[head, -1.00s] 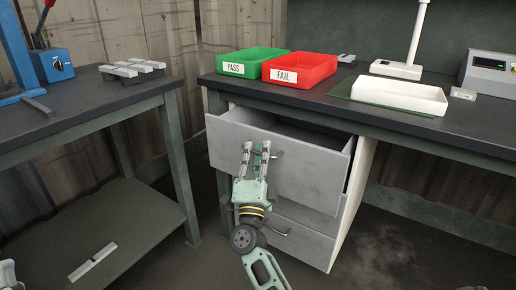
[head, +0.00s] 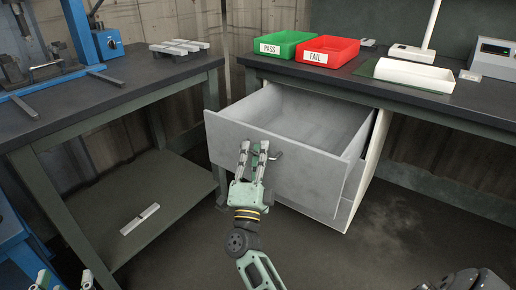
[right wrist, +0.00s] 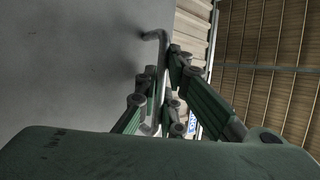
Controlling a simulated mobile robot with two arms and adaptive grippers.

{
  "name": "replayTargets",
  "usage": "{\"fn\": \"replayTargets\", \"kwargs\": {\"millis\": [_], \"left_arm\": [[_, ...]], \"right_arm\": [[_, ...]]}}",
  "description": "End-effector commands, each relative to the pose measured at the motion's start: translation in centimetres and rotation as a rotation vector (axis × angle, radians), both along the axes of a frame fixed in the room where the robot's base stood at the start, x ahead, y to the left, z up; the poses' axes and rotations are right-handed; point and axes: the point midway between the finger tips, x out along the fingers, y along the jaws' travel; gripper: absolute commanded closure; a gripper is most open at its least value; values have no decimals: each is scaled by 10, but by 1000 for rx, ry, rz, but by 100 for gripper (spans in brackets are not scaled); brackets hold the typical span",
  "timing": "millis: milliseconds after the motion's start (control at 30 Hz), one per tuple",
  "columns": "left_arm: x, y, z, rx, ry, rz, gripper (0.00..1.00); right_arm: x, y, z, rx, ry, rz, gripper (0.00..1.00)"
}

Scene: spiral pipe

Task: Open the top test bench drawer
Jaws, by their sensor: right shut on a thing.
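The top drawer (head: 270,150) of the test bench is pulled well out, and its empty grey inside shows in the head view. My right gripper (head: 253,150) is at the drawer front, shut on its bar handle (head: 277,155). In the right wrist view the handle (right wrist: 162,60) runs between the fingers of the right gripper (right wrist: 164,80), beside the grey drawer front (right wrist: 75,65). My left gripper (head: 66,279) shows only by its fingertips at the bottom left; they are apart with nothing seen between them.
The bench top (head: 340,77) carries a green PASS tray (head: 272,48), a red FAIL tray (head: 320,57) and a white tray (head: 415,80). A second table (head: 120,85) with a lower shelf (head: 170,215) stands left of the drawer. Floor at right is free.

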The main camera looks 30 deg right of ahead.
Motion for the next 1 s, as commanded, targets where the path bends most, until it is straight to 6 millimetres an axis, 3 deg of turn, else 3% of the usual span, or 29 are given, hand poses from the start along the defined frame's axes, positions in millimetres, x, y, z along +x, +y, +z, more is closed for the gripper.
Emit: {"fn": "replayTargets", "kwargs": {"millis": [500, 533, 600, 1000], "left_arm": [[-1, 1, -6, 8, 28, 2, 60], [-1, 1, -6, 8, 28, 2, 60], [-1, 1, -6, 7, 28, 2, 60], [0, 1, -6, 8, 28, 2, 60]], "right_arm": [[-1, 1, -3, -2, 7, -4, 100], [-2, 1, -3, -1, 7, -5, 91], [-1, 1, -3, -1, 6, -4, 85], [-7, 7, -7, 1, 4, -1, 85]]}}
